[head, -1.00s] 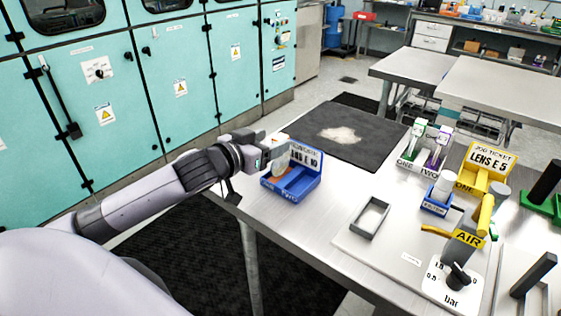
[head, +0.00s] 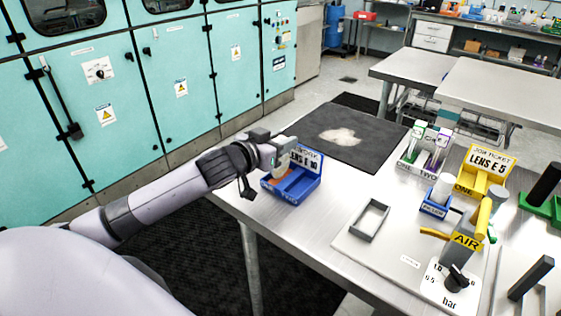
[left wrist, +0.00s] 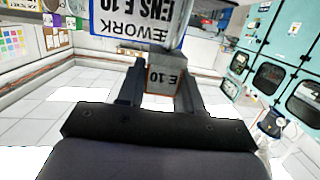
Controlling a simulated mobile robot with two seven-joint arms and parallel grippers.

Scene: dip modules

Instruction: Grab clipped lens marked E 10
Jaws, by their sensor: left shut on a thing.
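The clipped lens marked E 10 (left wrist: 163,78) shows in the left wrist view as a small pale piece with a brown edge, between my fingers. My left gripper (left wrist: 160,90) is shut on it. In the head view my left gripper (head: 283,158) is over the left side of the blue tray (head: 296,194), whose upright sign (head: 310,160) reads LENS E 10. The gripper hides the lens there. The same sign (left wrist: 140,22) appears upside down in the left wrist view. Whether the lens touches the tray I cannot tell. My right gripper is out of view.
A yellow job ticket stand (head: 487,168) reads LENS E 5. A rack with tubes (head: 425,160), a small blue holder (head: 435,208), a grey frame (head: 370,220) and an AIR tool (head: 467,240) stand to the right.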

